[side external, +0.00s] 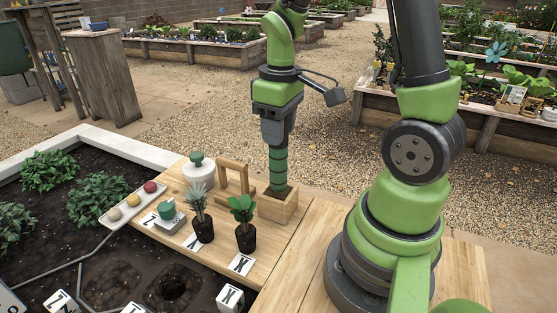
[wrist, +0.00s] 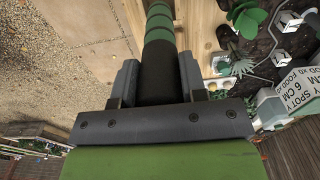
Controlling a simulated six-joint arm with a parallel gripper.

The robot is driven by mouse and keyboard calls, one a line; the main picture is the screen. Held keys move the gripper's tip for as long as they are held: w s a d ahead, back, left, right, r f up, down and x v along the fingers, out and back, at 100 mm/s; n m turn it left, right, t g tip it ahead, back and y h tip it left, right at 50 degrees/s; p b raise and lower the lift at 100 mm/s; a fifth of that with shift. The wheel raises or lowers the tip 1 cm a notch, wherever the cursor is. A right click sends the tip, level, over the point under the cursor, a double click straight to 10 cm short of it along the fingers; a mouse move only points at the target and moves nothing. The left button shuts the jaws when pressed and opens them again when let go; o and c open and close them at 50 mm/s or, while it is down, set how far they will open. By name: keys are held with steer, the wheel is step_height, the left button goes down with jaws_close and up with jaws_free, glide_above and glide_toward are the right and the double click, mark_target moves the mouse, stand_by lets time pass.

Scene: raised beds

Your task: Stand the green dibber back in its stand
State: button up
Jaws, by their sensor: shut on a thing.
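The green dibber (side external: 278,168), with dark bands, hangs upright below my gripper (side external: 277,138) in the side external view. My gripper is shut on its dark upper part. The dibber's lower end is at the open top of a wooden box (side external: 284,212), which looks like the stand; its tip is hidden, and I cannot tell how deep it sits. In the wrist view the dibber (wrist: 160,22) runs away between the jaws of my gripper (wrist: 158,82), and its far end is out of frame.
A wooden arch (side external: 234,177) stands close left of the box. Two potted plants (side external: 243,222) and a white lidded pot (side external: 199,174) are nearby on the board.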

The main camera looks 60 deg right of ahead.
mark_target(278, 151)
steer(key=shift+f, duration=2.5)
steer(key=o, duration=1.1)
steer(key=shift+f, duration=0.15)
steer(key=shift+c, duration=0.2)
step_height(278, 151, up, 12)
steer(key=shift+s+r, duration=0.15)
steer(key=s+a+r+m+t+y, duration=0.1)
steer(key=s+a+r+m+t, duration=0.1)
steer(key=s+a+r+t, duration=0.1)
steer(key=s+a+r+m+t+y, duration=0.1)
steer(key=s+a+r+m+t, duration=0.1)
steer(key=a, duration=0.5)
steer(key=shift+s+a+r+t, duration=0.4)
steer(key=shift+s+t, duration=0.5)
steer(key=shift+s, duration=0.5)
